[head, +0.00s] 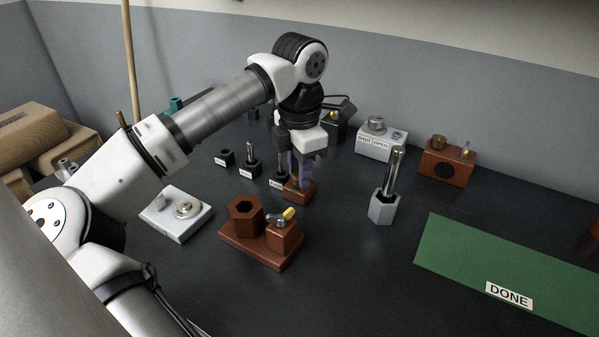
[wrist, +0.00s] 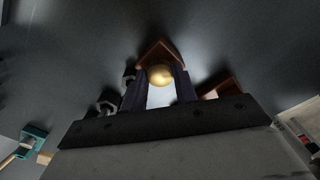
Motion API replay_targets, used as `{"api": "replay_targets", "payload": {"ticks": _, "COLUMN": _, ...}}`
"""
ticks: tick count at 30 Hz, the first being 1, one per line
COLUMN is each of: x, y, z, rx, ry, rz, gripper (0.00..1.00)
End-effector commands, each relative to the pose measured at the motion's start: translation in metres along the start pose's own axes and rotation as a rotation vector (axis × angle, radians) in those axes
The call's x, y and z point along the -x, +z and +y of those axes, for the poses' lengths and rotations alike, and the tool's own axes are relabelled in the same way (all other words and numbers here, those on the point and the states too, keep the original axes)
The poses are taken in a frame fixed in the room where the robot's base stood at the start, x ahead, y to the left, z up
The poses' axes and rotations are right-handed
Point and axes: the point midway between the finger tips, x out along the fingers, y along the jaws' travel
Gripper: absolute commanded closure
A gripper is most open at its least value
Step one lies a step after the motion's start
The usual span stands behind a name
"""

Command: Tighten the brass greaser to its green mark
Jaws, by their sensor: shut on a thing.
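My gripper (head: 301,172) points down over a small red-brown block (head: 300,195) in the middle of the table. In the wrist view, the round golden top of the brass greaser (wrist: 160,74) sits between the two dark fingers of my gripper (wrist: 160,84), which are shut on it. The red-brown block (wrist: 158,49) shows just behind it. In the head view the fingers largely hide the greaser. I cannot make out its green mark in either view.
A red-brown base with a hex socket (head: 244,217) stands in front, with a grey-white plate (head: 168,224) to its left. A grey hex holder (head: 383,209) with a metal rod stands right. Another red-brown block (head: 446,168) and a SHUT/OPEN box (head: 377,147) stand behind. A green DONE mat (head: 465,257) lies at right.

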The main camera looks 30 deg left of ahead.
Motion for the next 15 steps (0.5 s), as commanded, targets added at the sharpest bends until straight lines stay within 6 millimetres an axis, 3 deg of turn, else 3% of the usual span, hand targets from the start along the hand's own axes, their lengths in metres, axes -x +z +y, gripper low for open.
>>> {"api": "replay_targets", "payload": {"ticks": 15, "x": 0.0010, "y": 0.0012, "z": 0.0005, "rx": -0.479, "ry": 0.004, "rz": -0.005, "gripper": 0.94}}
